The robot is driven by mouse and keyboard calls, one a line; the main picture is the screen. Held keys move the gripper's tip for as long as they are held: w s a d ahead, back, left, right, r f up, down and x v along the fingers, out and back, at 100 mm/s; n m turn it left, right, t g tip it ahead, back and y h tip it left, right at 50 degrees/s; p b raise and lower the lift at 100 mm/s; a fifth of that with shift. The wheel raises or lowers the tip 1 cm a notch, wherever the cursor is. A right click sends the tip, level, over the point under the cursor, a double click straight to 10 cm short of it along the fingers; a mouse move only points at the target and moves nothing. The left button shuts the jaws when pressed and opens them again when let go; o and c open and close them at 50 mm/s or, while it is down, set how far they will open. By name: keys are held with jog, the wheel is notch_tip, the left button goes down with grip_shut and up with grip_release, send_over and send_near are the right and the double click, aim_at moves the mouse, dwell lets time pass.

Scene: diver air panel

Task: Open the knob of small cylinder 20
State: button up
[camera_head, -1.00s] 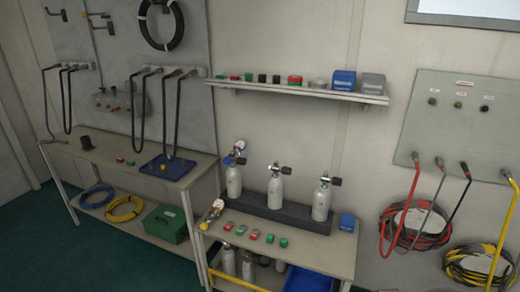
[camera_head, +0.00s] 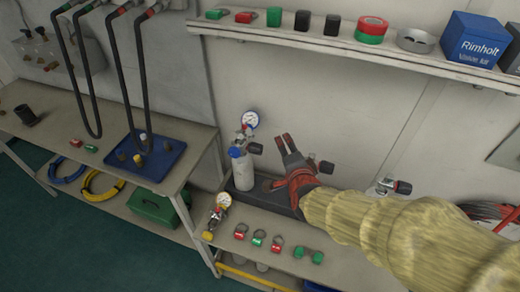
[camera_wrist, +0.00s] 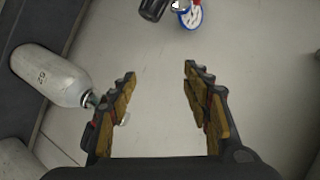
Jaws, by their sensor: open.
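Small cylinder 20 (camera_wrist: 48,75) is pale grey and marked "20" at the left of the wrist view; its neck points toward my left finger. Its knob is hidden or cut off there by that finger. It seems to be the middle cylinder of the rack, whose body my gripper and arm hide in the head view; a dark knob (camera_head: 326,167) shows just right of my gripper. My gripper (camera_head: 284,140) is open and empty above the rack. In the wrist view its fingers (camera_wrist: 160,72) are spread, with only bare wall between them.
The left cylinder (camera_head: 243,171) carries a gauge (camera_head: 250,119) and a black knob (camera_head: 255,148). The right cylinder's valve (camera_head: 402,187) shows beyond my arm. A shelf (camera_head: 290,38) with small items runs above. Rings and a loose gauge (camera_head: 223,200) lie on the bench front.

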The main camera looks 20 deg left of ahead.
aim_at(259, 151)
jog(key=s+a+f+m+t, duration=0.25)
jog(key=a+f+m, duration=0.25)
jog(key=a+f, duration=0.25)
jog(key=shift+t+y, duration=0.3)
jog(key=shift+t, duration=0.25)
jog(key=shift+b+x, duration=1.1)
jog(key=shift+x, duration=2.95)
jog(key=shift+r, duration=0.15)
jog(key=c, duration=0.3)
jog(key=c, duration=0.8)
jog(key=shift+c, duration=0.6)
jog(key=shift+f+b, duration=0.2)
jog(key=shift+b, duration=0.2)
